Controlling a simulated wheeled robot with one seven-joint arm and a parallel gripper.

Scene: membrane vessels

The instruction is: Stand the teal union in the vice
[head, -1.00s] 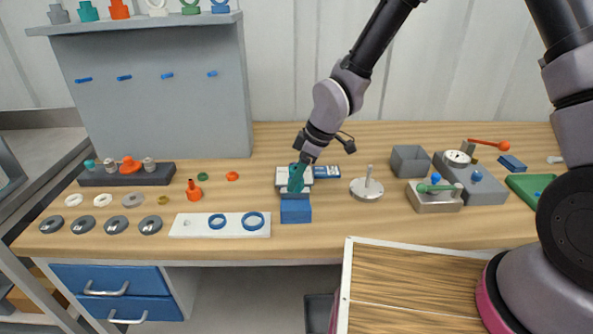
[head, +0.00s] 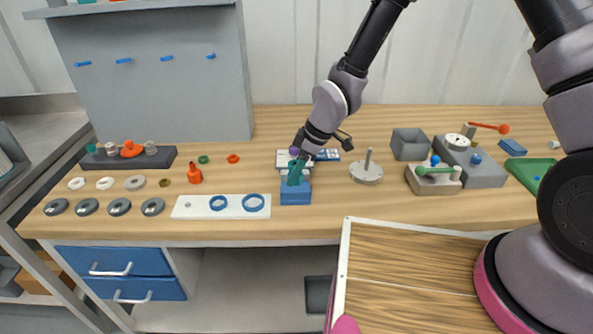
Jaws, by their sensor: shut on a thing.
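The teal union (head: 294,174) is upright, or nearly so, at the blue vice (head: 295,197) near the front of the bench. My gripper (head: 297,157) comes down from the upper right and is shut on the union's upper part. A small purple round part shows at the top of the union. The union's lower end overlaps the vice's jaws in the picture. I cannot tell whether it rests between them or is just above or behind them. My gripper's fingertips are partly hidden.
A white plate with two blue rings (head: 213,207) lies left of the vice. A grey disc with a post (head: 366,174) stands to the right.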

